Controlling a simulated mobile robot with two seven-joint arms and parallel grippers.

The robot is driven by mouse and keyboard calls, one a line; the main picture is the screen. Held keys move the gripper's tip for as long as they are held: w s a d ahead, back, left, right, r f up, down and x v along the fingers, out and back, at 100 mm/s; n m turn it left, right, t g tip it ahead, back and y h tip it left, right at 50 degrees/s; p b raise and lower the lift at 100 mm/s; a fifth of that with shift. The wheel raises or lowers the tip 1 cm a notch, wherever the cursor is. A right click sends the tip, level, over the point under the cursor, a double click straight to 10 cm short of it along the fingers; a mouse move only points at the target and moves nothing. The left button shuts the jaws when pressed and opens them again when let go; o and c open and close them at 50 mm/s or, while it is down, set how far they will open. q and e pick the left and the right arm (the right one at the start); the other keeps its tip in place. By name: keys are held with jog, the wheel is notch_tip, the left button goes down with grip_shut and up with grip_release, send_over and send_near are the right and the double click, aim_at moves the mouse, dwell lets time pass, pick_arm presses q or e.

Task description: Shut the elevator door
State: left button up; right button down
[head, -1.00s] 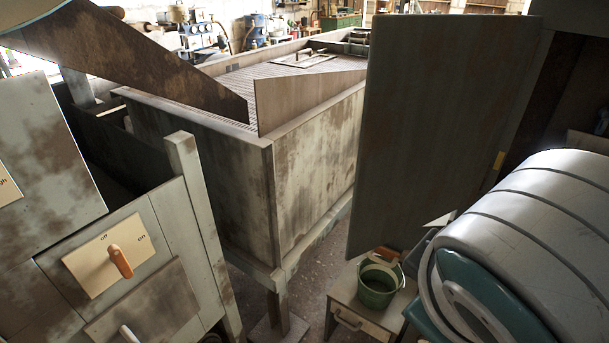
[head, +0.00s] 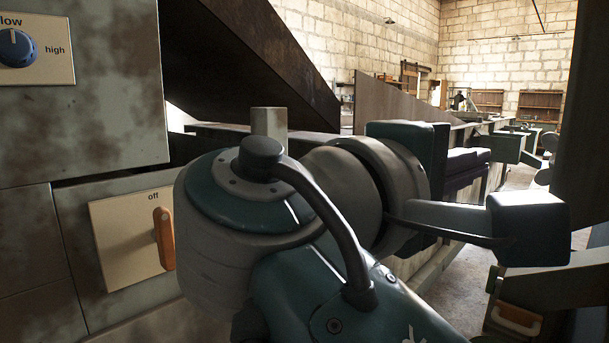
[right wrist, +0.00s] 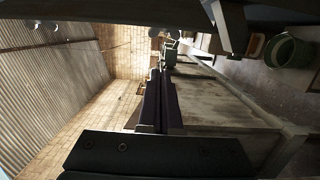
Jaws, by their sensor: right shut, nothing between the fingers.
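A tall dark panel (head: 588,120), which looks like the elevator door, shows only as a strip at the right edge of the head view. Most of it is out of frame, so I cannot tell how far it stands open. My right gripper (head: 484,160) reaches across the middle of the head view, left of that panel and apart from it in the picture. In the right wrist view, its dark fingers (right wrist: 157,80) lie together with nothing between them. A dark edge (right wrist: 110,10) runs along the top there; I cannot tell whether it is the door. My left gripper is not visible.
A switch plate (head: 120,240) with an orange lever and a blue knob (head: 17,48) are on the grey cabinet at left. A long weathered bin (right wrist: 215,105) runs beyond the fingers. A green bucket (right wrist: 290,52) stands at the right of the wrist view.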

jog(key=p+x, duration=0.1)
jog(key=x, duration=0.8)
jog(key=s, duration=0.1)
jog(key=s+p, duration=0.2)
jog(key=s, duration=0.1)
jog(key=shift+s+d, duration=0.1)
jog(key=shift+d, duration=0.2)
